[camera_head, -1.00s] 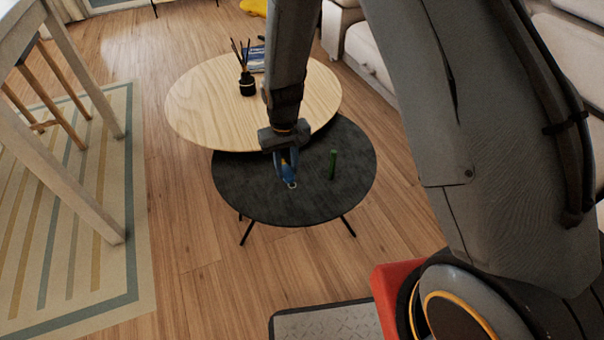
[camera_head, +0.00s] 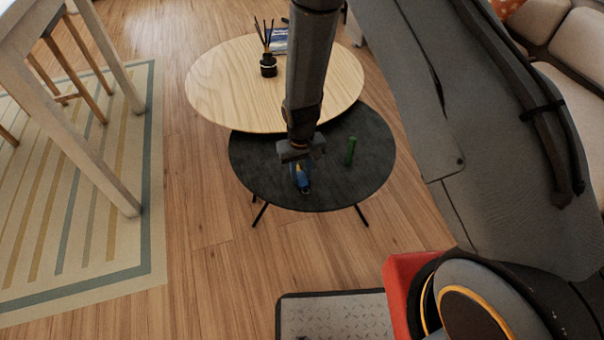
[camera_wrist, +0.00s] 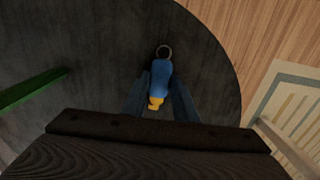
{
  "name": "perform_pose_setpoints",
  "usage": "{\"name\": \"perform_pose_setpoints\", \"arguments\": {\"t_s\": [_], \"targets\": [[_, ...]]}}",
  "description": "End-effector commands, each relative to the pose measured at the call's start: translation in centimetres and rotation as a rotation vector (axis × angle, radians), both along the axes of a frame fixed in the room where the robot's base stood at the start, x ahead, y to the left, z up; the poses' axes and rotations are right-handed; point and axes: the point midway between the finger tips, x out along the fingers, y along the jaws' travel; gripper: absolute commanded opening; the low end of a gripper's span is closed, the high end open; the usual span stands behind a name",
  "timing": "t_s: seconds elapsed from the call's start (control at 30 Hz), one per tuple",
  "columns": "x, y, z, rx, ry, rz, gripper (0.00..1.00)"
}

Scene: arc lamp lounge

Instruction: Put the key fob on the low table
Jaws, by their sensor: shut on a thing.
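My gripper (camera_head: 301,178) is shut on the key fob (camera_head: 303,183), which is blue with a yellow end and a metal ring. The wrist view shows the fob (camera_wrist: 162,80) between the two fingers (camera_wrist: 158,98), ring end pointing away from my palm. The fob is over the dark round table (camera_head: 262,177), the lower of the two nested tables. I cannot tell whether it touches the top. The pale wooden round table (camera_head: 215,90) stands behind and overlaps the dark one from above.
A black reed diffuser (camera_head: 268,66) and a blue book or magazine (camera_head: 279,42) are on the wooden table.

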Motion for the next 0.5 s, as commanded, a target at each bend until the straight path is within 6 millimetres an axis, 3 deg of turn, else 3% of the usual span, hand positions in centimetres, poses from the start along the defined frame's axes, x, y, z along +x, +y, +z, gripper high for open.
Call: {"name": "perform_pose_setpoints", "arguments": {"t_s": [0.23,0.27,0.3,0.37,0.5], "targets": [[-0.02,0.00,-0.36,0.000,0.001,0.000,0.04],[-0.02,0.02,-0.30,0.000,0.000,0.000,0.31],[-0.02,0.02,-0.28,0.000,0.000,0.000,0.38],[-0.02,0.02,-0.27,0.000,0.000,0.000,0.45],[-0.02,0.02,-0.25,0.000,0.000,0.000,0.45]]}}
